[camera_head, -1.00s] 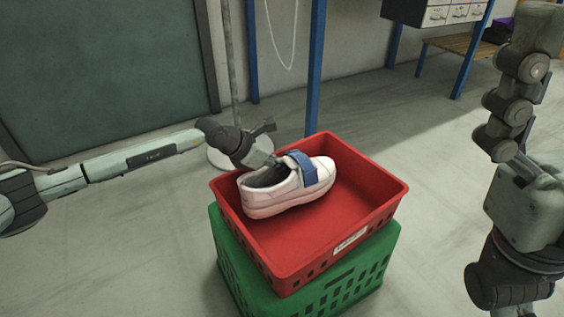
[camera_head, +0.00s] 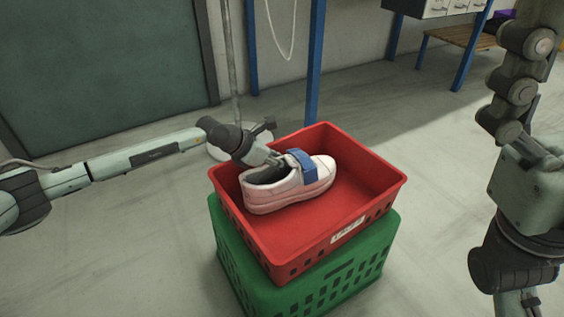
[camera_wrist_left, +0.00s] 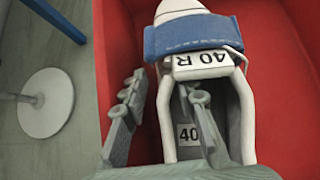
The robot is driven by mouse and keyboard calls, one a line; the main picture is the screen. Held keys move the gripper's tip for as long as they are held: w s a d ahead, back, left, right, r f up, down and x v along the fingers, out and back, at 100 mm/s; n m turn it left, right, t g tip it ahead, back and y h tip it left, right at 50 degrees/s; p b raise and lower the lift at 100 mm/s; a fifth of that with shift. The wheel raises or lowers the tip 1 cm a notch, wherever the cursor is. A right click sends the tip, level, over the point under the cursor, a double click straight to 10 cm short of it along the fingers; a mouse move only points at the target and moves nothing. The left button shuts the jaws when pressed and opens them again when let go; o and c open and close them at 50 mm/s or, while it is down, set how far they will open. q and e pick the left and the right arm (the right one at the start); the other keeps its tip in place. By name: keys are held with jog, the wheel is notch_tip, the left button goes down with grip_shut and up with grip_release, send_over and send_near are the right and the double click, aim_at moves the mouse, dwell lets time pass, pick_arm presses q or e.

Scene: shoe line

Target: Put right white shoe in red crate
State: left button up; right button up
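The white shoe (camera_head: 290,190) with a blue strap lies in the red crate (camera_head: 375,170), towards its back left. Its tongue label reads "40 R" in the left wrist view (camera_wrist_left: 202,60). My left gripper (camera_head: 272,160) is at the shoe's opening. In the left wrist view its fingers (camera_wrist_left: 155,112) are apart: one is inside the shoe, the other outside its left wall, with a gap to that wall. The shoe's underside is hidden. Only the base of my right gripper (camera_head: 525,302) shows at the bottom right; its fingertips are out of frame.
The red crate stands on a green crate (camera_head: 330,285). A pole with a round white base (camera_head: 218,152) stands behind left, near my left arm. A blue post (camera_head: 315,70) rises behind. The crate's right part is empty.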

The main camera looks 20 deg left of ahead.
pick_arm(q)
jog(key=shift+a+f, duration=0.1)
jog(key=shift+a, duration=0.05)
jog(key=shift+s+a, duration=0.1)
jog(key=v, duration=1.2)
jog(key=shift+d, duration=0.25)
